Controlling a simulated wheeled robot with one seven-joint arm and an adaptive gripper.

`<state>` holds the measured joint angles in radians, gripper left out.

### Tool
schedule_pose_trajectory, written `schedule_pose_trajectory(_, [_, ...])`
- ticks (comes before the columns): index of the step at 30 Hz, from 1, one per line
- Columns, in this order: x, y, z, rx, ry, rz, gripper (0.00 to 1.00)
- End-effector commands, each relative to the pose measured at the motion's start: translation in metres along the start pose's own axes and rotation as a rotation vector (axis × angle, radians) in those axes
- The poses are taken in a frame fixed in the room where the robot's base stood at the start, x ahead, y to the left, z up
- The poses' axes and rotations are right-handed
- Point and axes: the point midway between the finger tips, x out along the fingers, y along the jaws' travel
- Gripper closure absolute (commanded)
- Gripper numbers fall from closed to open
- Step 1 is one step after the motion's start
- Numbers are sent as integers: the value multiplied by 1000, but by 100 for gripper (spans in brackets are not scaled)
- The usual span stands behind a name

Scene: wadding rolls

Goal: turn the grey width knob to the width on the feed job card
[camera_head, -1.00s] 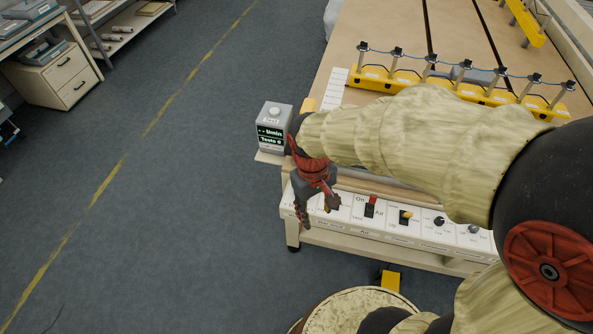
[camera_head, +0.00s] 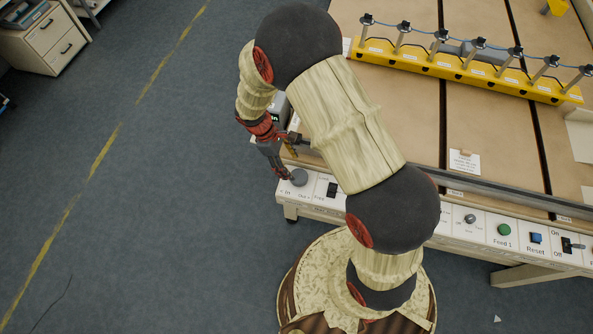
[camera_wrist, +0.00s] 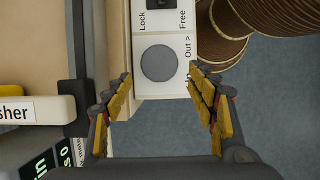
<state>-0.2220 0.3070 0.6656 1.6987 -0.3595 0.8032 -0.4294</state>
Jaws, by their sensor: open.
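A round grey knob (camera_head: 299,177) sits at the left end of the white control panel (camera_head: 318,205). In the wrist view the grey knob (camera_wrist: 158,63) has "Out >" beside it, and I read no width there. My gripper (camera_wrist: 160,82) is open and empty, its fingers spread either side of the knob without visible contact. In the head view my gripper (camera_head: 290,163) is close to that knob. A smaller grey knob (camera_head: 470,218) is further right on the panel; its lettering is too small to read. A white card (camera_head: 464,162) lies on the table; its text is unreadable.
A black Lock/Free switch (camera_head: 332,188) is beside the near knob. A green Feed 1 button (camera_head: 504,229) and blue Reset button (camera_head: 536,238) are further right. A yellow rail with posts (camera_head: 460,65) crosses the table. Open floor (camera_head: 150,220) lies left.

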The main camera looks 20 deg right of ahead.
Motion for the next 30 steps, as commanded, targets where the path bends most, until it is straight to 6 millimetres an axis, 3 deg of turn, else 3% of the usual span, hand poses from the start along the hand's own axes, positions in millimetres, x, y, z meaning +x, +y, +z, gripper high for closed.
schedule_pose_trajectory(13, [63, -1, 1, 2, -3, -3, 43])
schedule_pose_trajectory(25, [71, -1, 1, 3, -1, -2, 43])
schedule_pose_trajectory(30, [71, -1, 1, 3, -1, -2, 52])
